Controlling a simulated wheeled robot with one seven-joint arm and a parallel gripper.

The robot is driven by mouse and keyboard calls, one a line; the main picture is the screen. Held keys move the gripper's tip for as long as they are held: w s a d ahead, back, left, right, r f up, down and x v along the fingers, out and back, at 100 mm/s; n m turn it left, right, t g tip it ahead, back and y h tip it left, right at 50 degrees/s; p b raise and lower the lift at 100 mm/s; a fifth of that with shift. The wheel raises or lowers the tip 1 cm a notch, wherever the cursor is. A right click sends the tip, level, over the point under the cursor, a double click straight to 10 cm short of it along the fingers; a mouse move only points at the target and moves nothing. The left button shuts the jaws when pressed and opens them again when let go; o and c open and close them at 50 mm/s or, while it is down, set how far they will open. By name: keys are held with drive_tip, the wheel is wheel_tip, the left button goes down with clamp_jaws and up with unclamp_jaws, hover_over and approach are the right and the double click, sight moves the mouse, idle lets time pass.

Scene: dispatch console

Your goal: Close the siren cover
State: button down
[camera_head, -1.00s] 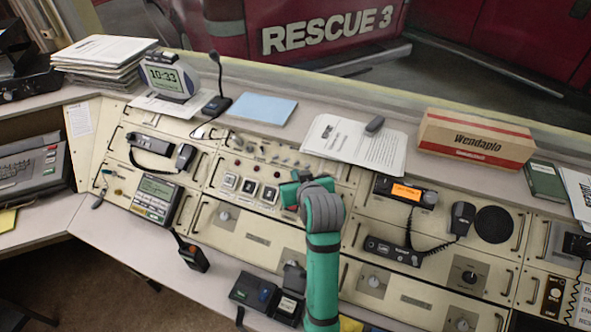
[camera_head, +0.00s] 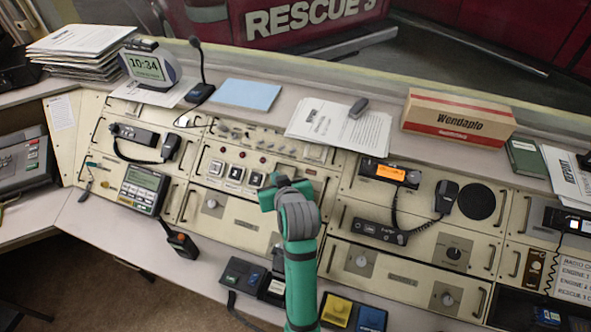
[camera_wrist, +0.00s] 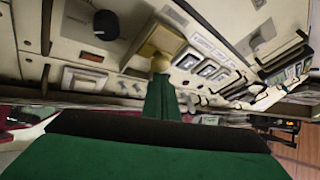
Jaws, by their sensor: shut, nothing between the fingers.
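My green gripper (camera_head: 283,188) is in front of the upper middle console panel, just right of the row of square buttons (camera_head: 235,173). In the wrist view my gripper (camera_wrist: 161,82) is shut and holds nothing. A yellowish, block-like part (camera_wrist: 160,45) on the panel shows right beyond the fingertips there; I cannot tell whether they touch. I cannot clearly pick out the siren cover in either view, and my gripper and arm hide part of the panel in the head view.
A radio with an orange screen (camera_head: 390,172) and a corded handset (camera_head: 446,197) are to the right. Papers (camera_head: 325,125) and a Wendaplo box (camera_head: 458,117) lie on the shelf behind.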

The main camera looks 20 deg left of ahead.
drive_tip(key=shift+s+f, duration=0.25)
drive_tip(key=shift+d, duration=0.15)
drive_tip(key=w+a+r, duration=0.2)
drive_tip(key=shift+w+a+r, duration=0.1)
drive_tip(key=shift+w+r, duration=0.05)
drive_tip(key=shift+r, duration=0.25)
drive_tip(key=v, duration=1)
